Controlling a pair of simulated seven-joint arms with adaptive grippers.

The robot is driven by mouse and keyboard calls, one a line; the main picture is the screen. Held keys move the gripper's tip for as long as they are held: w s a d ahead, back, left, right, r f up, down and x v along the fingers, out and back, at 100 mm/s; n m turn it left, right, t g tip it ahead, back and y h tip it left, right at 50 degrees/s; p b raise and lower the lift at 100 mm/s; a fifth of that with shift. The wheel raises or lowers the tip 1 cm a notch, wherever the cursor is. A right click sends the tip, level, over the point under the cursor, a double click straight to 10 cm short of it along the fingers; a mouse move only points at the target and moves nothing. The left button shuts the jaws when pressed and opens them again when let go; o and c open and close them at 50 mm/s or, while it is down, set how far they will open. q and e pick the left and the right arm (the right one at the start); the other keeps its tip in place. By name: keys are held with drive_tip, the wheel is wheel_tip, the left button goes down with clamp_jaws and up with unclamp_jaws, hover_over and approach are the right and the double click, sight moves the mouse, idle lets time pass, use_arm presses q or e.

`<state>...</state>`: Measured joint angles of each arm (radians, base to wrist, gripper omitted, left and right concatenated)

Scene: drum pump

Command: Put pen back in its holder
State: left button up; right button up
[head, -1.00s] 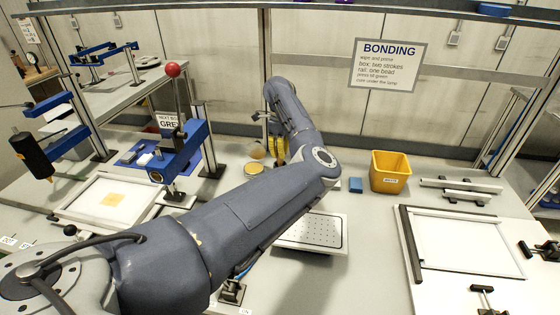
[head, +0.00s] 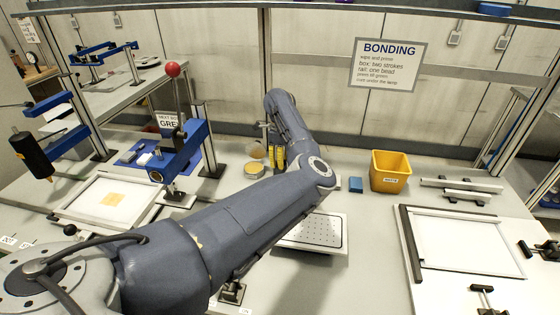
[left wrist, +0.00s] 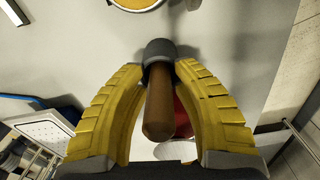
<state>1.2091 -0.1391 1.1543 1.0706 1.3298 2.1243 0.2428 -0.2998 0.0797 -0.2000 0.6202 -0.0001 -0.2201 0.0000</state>
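The likely pen (left wrist: 159,105) has a brown rod-like body and a dark grey end, and shows between my yellow fingers in the left wrist view. My left gripper (left wrist: 161,66) appears shut on it, with both fingertips against it near the dark end. In the head view my left gripper (head: 277,160) is low over the back of the bench, partly behind my own arm, and the pen cannot be made out there. A red part (left wrist: 183,118) shows behind the pen; I cannot tell whether it belongs to the holder. My right gripper is not in view.
A round dish with yellow contents (head: 254,168) stands just left of the gripper. A blue block (head: 355,184) and a yellow bin (head: 389,172) stand to the right. A perforated white tray (head: 314,233) lies in front. A blue press (head: 180,150) stands at left.

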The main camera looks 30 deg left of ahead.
use_arm(q)
wheel_tip(320, 180, up, 12)
drive_tip(key=shift+w+a+f, duration=0.1)
drive_tip(key=shift+r, duration=0.25)
idle(0.5)
drive_tip(key=shift+a, duration=0.1)
